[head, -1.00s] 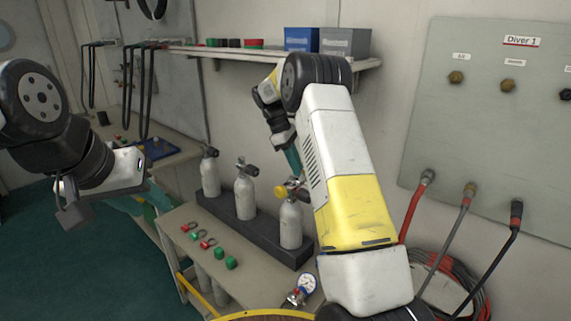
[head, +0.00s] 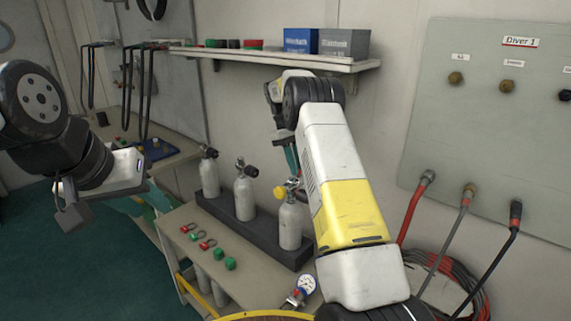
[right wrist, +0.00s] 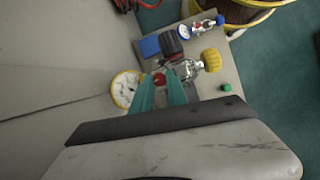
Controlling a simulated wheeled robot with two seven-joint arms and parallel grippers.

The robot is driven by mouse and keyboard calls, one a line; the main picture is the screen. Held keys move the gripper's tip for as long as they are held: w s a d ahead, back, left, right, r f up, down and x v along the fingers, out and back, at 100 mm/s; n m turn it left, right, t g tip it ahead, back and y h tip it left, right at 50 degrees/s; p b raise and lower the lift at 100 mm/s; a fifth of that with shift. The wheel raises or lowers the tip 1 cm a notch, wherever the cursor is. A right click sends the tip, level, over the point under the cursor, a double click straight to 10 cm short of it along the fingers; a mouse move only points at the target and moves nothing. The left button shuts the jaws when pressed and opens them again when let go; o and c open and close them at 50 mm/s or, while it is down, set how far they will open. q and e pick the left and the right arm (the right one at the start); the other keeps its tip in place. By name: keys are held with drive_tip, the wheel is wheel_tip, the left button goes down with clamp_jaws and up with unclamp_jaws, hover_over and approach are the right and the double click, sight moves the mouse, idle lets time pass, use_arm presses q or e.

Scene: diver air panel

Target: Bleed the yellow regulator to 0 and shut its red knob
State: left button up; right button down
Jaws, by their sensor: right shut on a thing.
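The yellow regulator sits on the rightmost grey cylinder (head: 290,226) in the rack; its yellow knob (head: 280,193) faces left. In the right wrist view I see that yellow knob (right wrist: 210,60) and the yellow-rimmed gauge (right wrist: 127,89), whose reading is too small to tell. The red knob (right wrist: 159,79) shows between the teal fingers of my right gripper (right wrist: 164,86), which is shut on it. In the head view my right gripper (head: 292,168) reaches down behind the cylinder top, its tips partly hidden. My left gripper (head: 132,204) hangs at the left, away from the regulator; its jaw gap is unclear.
A second regulator with a white gauge (head: 305,284) lies at the bench's front right. Two more cylinders (head: 244,197) stand left in the black rack (head: 222,208). A shelf (head: 340,65) with bins is above; hoses hang right.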

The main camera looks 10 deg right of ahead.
idle(0.3)
drive_tip(key=c, duration=1.3)
unclamp_jaws()
